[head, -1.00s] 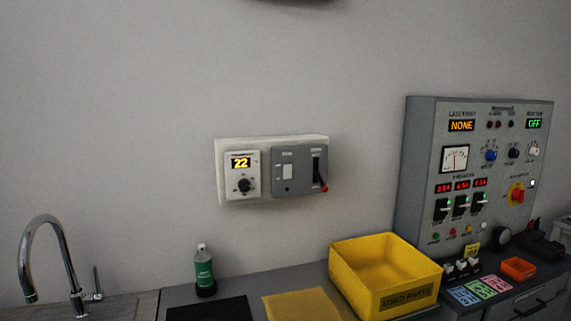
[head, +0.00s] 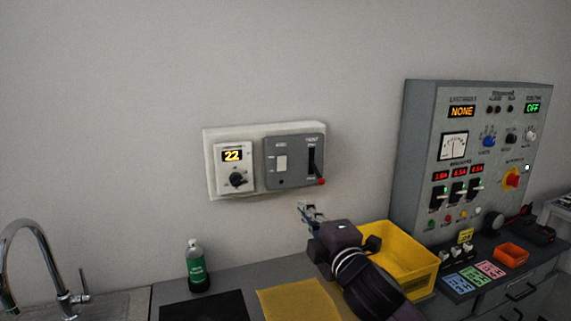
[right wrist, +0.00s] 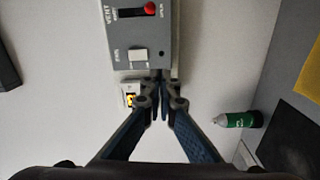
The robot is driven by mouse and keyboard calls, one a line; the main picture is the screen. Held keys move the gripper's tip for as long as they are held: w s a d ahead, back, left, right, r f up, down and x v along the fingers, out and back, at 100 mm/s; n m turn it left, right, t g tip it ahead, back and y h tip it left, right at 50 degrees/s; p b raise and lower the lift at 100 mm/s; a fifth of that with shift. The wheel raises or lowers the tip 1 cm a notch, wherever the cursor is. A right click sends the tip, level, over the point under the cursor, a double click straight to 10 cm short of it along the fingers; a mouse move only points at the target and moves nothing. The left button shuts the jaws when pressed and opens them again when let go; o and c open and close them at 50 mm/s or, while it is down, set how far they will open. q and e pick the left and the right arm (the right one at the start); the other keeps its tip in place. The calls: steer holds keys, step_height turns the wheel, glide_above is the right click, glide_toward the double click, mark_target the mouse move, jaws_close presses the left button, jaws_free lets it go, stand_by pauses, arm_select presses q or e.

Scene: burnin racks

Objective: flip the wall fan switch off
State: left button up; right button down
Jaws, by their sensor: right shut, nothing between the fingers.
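The wall fan switch is a small white rocker (head: 282,163) on the left part of a grey box (head: 272,180) fixed to the wall. It also shows in the right wrist view as a white rocker (right wrist: 138,54), beside a label that seems to read FAN. I cannot tell its position. My right gripper (head: 307,207) is shut and empty, below the grey box in the head view. In the right wrist view the closed fingertips (right wrist: 160,78) lie close to the box's edge in the picture; contact is unclear. My left gripper is not in view.
A vent lever with a red knob (head: 321,181) sits right of the rocker. A thermostat (head: 235,168) reading 22 is on the left. Below are a green bottle (head: 197,267), a yellow bin (head: 428,276) and a tap (head: 50,235). A control panel (head: 412,160) stands at right.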

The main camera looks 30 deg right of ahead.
steer(key=shift+n+t, duration=0.6)
steer(key=shift+t, duration=0.1)
step_height(320, 180, up, 5)
steer(key=shift+s+f, duration=0.1)
steer(key=p, duration=0.5)
glide_toward(282, 161)
steer(key=x, duration=0.5)
steer(key=shift+w+r, duration=0.25)
steer(key=shift+r, duration=0.1)
steer(key=shift+w+d+f, duration=0.1)
steer(key=shift+w+d, duration=0.1)
steer(key=shift+w, duration=0.55)
